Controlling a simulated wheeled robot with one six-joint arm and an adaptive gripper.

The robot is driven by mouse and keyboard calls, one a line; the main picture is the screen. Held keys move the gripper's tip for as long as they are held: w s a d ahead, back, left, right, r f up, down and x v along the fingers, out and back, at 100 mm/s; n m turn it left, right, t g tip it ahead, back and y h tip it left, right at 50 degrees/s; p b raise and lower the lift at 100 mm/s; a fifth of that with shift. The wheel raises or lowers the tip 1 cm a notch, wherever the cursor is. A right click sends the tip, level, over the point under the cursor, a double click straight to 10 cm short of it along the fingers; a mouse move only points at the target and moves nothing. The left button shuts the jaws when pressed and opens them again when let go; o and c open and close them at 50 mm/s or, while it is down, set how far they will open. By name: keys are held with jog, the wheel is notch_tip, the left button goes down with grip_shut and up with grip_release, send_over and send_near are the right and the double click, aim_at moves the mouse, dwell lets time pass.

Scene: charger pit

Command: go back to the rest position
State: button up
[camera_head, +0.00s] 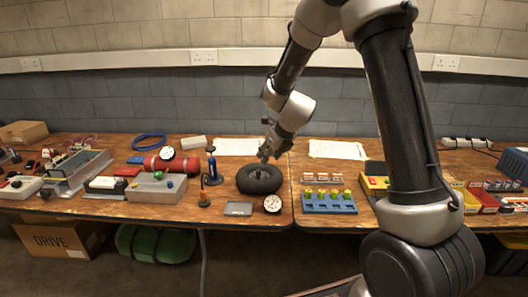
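My arm reaches over the workbench (232,223) from the right side of the head view. My gripper (265,157) points down at the back edge of a black tyre (260,187) that lies flat on the bench. The fingertips are small and dark here. I cannot tell whether they touch the tyre, whether they are open, or whether they hold anything.
A dial gauge (272,203) and a dark flat pad (238,209) lie in front of the tyre. A blue pump (211,165) stands left; a blue rack (329,203) with yellow-green pieces stands right. White sheets (337,150) lie behind. A brick wall (180,110) closes the back.

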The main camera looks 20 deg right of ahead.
jog(key=s+d+r+n+g, duration=0.1)
jog(key=s+n+g, duration=0.4)
jog(key=s+n, duration=1.15)
jog(key=s+d+r+n+t+h, duration=0.1)
jog(key=s+d+r+n, duration=0.4)
jog(key=s, duration=0.5)
jog(key=s+d+r+n+t+h, duration=0.1)
jog(key=s+d+r+n, duration=0.5)
jog(key=s+r+n, duration=0.4)
jog(key=shift+s+d+r+t, duration=0.3)
jog(key=shift+r+t, duration=0.1)
jog(key=shift+r, duration=0.55)
